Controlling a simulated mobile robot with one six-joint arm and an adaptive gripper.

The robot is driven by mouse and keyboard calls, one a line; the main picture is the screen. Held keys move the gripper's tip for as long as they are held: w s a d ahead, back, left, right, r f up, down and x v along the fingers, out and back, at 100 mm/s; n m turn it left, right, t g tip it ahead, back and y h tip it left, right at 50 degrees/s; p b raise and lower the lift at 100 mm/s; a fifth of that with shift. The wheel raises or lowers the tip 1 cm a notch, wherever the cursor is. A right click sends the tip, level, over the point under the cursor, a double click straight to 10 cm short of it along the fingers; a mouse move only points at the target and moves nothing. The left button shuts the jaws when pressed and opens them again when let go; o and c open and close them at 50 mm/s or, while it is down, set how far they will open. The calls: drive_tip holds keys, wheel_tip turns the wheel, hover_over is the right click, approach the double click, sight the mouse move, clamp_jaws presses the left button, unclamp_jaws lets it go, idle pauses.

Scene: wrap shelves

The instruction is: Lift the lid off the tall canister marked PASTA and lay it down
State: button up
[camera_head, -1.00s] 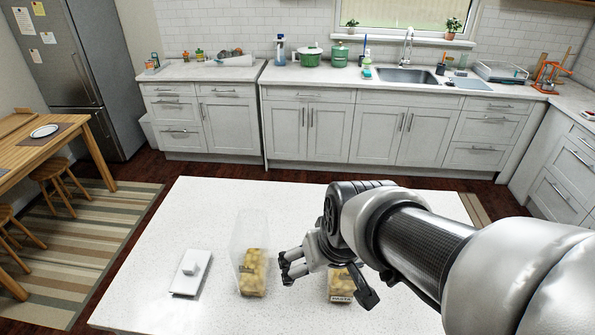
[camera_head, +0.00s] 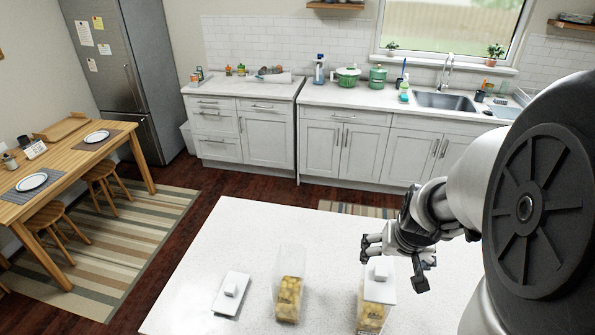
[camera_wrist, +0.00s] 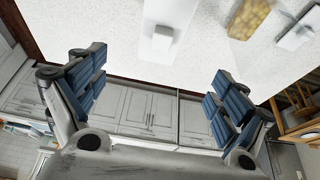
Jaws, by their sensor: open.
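A clear canister (camera_head: 371,314) with yellow contents stands on the island, a white knobbed lid (camera_head: 379,286) on top. This lid also shows in the wrist view (camera_wrist: 160,42). To its left stands a tall clear canister (camera_head: 289,297) with yellow contents and no lid on it; in the wrist view its contents (camera_wrist: 250,18) show. Another white knobbed lid (camera_head: 230,294) lies flat on the island left of that. I cannot read the labels now. My gripper (camera_head: 395,262) is open and empty, behind the lidded canister's top in the picture; the wrist view shows its spread fingers (camera_wrist: 157,95).
The white island top (camera_head: 225,240) is clear around the canisters and the lying lid. Behind, across the floor, run the counter (camera_head: 370,102) and cabinets. A wooden table (camera_head: 75,165) with stools stands at the left.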

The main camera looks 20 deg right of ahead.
drive_tip(key=b, duration=0.4)
hover_over(382, 271)
drive_tip(key=s, duration=0.2)
drive_tip(key=f, duration=0.4)
drive_tip(key=a+f, duration=0.1)
drive_tip(key=f, duration=0.1)
drive_tip(key=shift+w+f, duration=0.25)
drive_tip(key=shift+f, duration=0.15)
drive_tip(key=shift+w+d+f, duration=0.2)
drive_tip(key=shift+d+f, duration=0.05)
drive_tip(key=shift+f, duration=0.15)
drive_tip(key=shift+f+b, duration=0.5)
drive_tip(key=shift+b, duration=0.05)
drive_tip(key=b+x, duration=0.2)
drive_tip(key=x, duration=0.2)
drive_tip(key=shift+a+f+b, duration=0.1)
drive_tip(key=shift+f+b, duration=0.05)
drive_tip(key=shift+b, duration=0.2)
drive_tip(key=shift+c, duration=0.4)
drive_tip(key=c, duration=1.1)
